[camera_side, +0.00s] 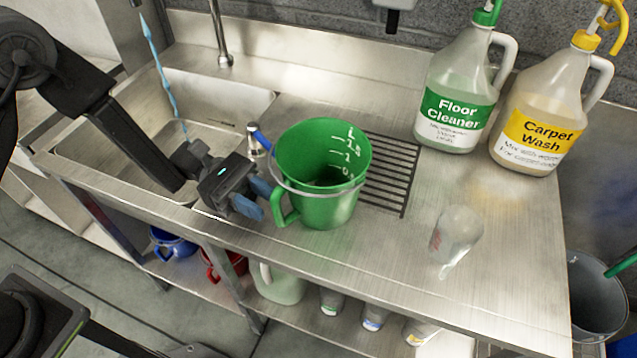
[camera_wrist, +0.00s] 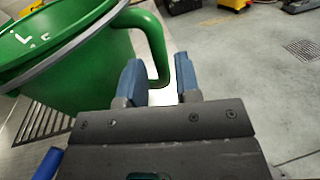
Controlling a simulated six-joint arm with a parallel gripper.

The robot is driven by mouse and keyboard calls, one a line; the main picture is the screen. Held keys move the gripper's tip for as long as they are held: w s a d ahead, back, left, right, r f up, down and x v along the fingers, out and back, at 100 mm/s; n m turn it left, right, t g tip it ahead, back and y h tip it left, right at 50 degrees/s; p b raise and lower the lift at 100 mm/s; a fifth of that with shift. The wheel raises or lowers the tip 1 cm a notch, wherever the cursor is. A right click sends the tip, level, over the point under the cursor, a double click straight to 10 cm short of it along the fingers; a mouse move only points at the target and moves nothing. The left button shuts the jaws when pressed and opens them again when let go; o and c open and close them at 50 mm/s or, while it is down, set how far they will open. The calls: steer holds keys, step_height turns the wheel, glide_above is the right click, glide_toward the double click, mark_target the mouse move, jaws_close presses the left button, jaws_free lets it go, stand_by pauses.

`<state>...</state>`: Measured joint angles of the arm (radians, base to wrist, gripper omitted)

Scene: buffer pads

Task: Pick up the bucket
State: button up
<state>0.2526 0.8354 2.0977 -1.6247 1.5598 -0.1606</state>
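The green bucket (camera_side: 327,205) stands upright on the steel counter, with measuring marks inside it. Its green handle faces the counter's front edge. My gripper (camera_side: 259,198) is just left of the bucket, near the handle, with its blue fingers apart. In the wrist view, the bucket (camera_wrist: 85,65) fills the upper left and its handle curves down toward my gripper (camera_wrist: 160,80). The lower end of the handle shows between the two open fingers, or just beyond them. I cannot tell whether either finger touches it.
A floor cleaner jug (camera_side: 457,100) and a carpet wash jug (camera_side: 540,120) stand at back right. A clear container (camera_side: 457,235) is right of the bucket. Bottles and buckets sit on the shelf below.

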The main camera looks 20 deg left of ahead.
steer(key=shift+s+d, duration=0.2)
steer(key=shift+d, duration=0.7)
steer(key=shift+s+d, duration=0.15)
steer(key=shift+d, duration=0.75)
steer(key=shift+s+d, duration=0.2)
steer(key=shift+d, duration=0.7)
steer(key=shift+c, duration=0.4)
jaws_close()
